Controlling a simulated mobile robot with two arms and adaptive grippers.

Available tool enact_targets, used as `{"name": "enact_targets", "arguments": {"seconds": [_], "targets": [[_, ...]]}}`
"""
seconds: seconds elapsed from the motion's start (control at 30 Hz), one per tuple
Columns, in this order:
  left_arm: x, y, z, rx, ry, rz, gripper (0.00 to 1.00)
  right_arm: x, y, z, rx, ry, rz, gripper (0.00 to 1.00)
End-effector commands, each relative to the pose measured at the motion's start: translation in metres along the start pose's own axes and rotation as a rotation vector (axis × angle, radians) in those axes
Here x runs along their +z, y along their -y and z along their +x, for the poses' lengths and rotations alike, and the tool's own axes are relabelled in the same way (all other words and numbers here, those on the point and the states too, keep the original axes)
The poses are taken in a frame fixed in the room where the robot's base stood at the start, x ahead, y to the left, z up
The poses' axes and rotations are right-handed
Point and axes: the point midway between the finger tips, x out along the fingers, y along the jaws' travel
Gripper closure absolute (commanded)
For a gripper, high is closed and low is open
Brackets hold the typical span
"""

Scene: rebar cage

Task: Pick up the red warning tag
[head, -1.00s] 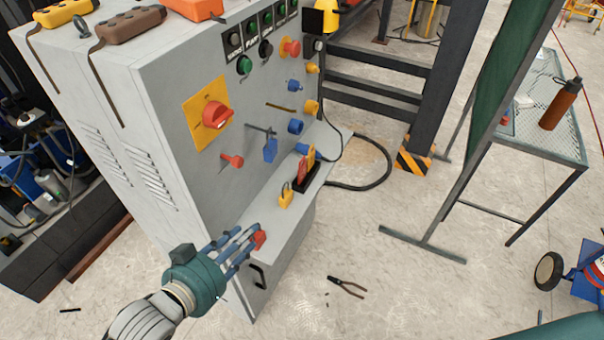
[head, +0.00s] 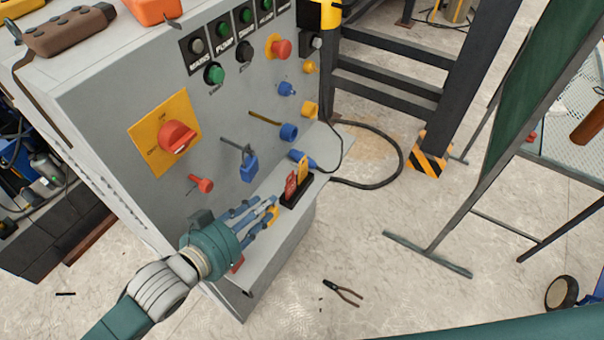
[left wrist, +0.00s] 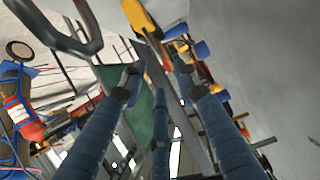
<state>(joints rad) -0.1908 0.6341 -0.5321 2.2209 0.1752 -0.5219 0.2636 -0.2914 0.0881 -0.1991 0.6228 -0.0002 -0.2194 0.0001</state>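The red warning tag (head: 291,187) stands in a small black holder (head: 296,194) on the grey cabinet's ledge, beside a yellow tag (head: 303,168). My left gripper (head: 262,212) reaches over the ledge, just short of the holder. Its blue fingers are apart in the left wrist view (left wrist: 155,85), with nothing clearly held. A yellow padlock (head: 272,216) is at the fingertips, partly hidden by them; I cannot tell whether they touch. A red object (head: 238,264) lies under the hand, mostly hidden. My right gripper is out of view.
The cabinet's face carries a red rotary switch (head: 177,138), a red knob (head: 204,185), a blue padlock (head: 248,168) and blue plugs (head: 289,131) close above the ledge. A black cable (head: 399,150) curls on the floor. Pliers (head: 343,292) lie on open floor.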

Motion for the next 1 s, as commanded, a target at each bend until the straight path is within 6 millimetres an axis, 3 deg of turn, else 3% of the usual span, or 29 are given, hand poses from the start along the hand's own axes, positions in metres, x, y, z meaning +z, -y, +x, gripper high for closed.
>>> {"name": "enact_targets", "arguments": {"seconds": [0.2,0.5,0.8,1.0], "targets": [[-0.002,0.000,0.029,0.000,-0.002,0.000,0.69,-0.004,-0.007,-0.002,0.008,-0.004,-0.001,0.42],[-0.001,-0.001,0.059,0.000,0.000,-0.001,0.69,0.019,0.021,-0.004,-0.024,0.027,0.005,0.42],[-0.001,-0.004,0.101,-0.001,0.000,0.000,0.69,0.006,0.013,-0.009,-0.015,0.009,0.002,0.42],[0.000,-0.004,0.107,0.000,0.001,0.001,0.69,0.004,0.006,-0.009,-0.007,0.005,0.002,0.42]]}}
